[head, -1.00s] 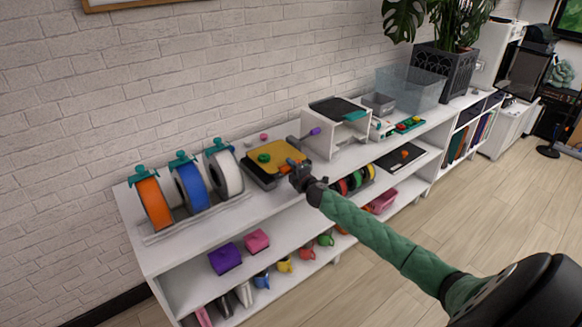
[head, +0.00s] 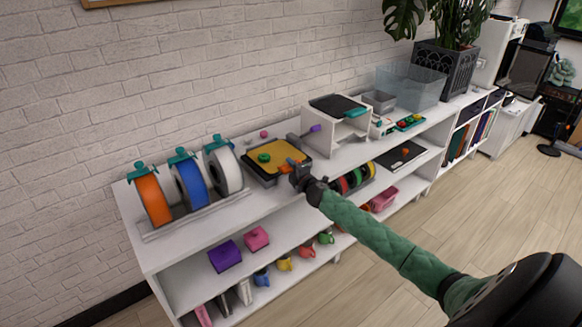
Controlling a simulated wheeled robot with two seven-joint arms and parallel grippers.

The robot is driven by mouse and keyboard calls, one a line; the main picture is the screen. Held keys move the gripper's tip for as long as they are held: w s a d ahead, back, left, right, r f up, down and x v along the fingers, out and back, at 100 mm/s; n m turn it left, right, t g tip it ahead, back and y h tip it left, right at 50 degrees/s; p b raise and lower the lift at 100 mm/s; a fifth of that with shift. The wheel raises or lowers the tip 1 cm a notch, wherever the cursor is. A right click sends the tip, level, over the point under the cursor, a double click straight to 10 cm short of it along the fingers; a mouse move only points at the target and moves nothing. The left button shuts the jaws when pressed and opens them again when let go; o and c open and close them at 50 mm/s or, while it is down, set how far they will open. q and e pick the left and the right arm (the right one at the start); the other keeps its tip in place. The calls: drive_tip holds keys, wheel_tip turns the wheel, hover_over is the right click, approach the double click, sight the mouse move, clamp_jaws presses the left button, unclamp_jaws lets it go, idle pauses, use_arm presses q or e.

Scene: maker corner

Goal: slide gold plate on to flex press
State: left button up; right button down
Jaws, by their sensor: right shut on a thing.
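The gold plate (head: 289,152) lies flat on the dark base of the flex press (head: 262,182) on the shelf top, with the dark edge showing around its left and front. A green piece (head: 264,157) and an orange piece (head: 286,169) sit on the plate. My left gripper is not in view.
Orange, blue and white spools (head: 152,200) stand left of the press. A white box-shaped machine (head: 335,130) stands to its right. Purple and pink blocks (head: 225,255) and several small colourful pieces lie on the lower shelf. The shelf top's front left is clear.

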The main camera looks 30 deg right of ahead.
idle(0.3)
drive_tip(key=shift+c, duration=0.2)
unclamp_jaws()
drive_tip(key=shift+f, duration=0.2)
idle(0.5)
